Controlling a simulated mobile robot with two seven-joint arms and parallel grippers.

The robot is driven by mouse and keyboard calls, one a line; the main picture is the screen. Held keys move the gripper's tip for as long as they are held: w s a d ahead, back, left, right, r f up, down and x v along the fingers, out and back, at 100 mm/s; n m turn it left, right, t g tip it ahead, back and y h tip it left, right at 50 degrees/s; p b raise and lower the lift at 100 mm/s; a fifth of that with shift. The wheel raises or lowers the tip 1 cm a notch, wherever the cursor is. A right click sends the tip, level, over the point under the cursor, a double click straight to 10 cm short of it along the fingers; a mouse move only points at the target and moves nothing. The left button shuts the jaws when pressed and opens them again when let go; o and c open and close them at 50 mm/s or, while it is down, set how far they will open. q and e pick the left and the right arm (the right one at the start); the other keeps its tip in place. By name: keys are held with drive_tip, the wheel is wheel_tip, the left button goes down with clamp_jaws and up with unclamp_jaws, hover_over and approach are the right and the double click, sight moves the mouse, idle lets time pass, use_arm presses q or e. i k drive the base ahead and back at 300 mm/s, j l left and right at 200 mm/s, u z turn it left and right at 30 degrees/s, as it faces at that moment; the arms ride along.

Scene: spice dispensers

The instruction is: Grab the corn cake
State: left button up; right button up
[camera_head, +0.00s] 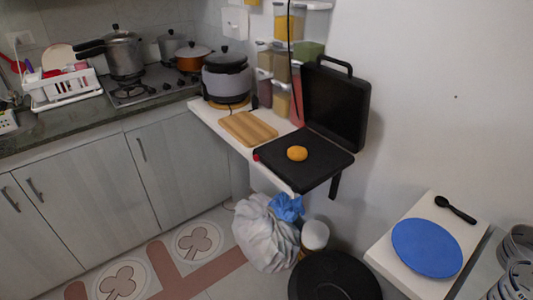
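The corn cake (297,153) is a small round orange-yellow piece. It lies on the flat black lower plate of an open grill (318,169), whose black lid (337,105) stands upright behind it. The grill rests on a narrow white shelf (212,123) against the wall. Neither of my gripper's fingers can be made out clearly; a grey ringed part, possibly of my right arm, shows at the lower right edge. Nothing touches the corn cake from above.
A wooden board (248,128) and a rice cooker (227,77) share the shelf. Spice dispensers (289,26) hang on the wall behind. A blue plate (427,248) and black spoon (455,209) lie on a white table at right. A bag (266,235) and a black round lid (335,277) stand below.

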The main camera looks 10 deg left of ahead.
sight(295, 152)
drive_tip(key=z, duration=0.55)
drive_tip(key=j+z, duration=0.2)
drive_tip(key=z, duration=0.25)
drive_tip(key=i+j+z, duration=0.1)
drive_tip(key=j+z, duration=0.15)
drive_tip(key=z, duration=0.2)
drive_tip(key=j+z, duration=0.2)
drive_tip(key=z, duration=0.2)
drive_tip(key=j+z, duration=0.2)
drive_tip(key=j, duration=0.15)
drive_tip(key=k+j+z, duration=0.4)
drive_tip(key=j, duration=0.25)
drive_tip(key=i, duration=0.1)
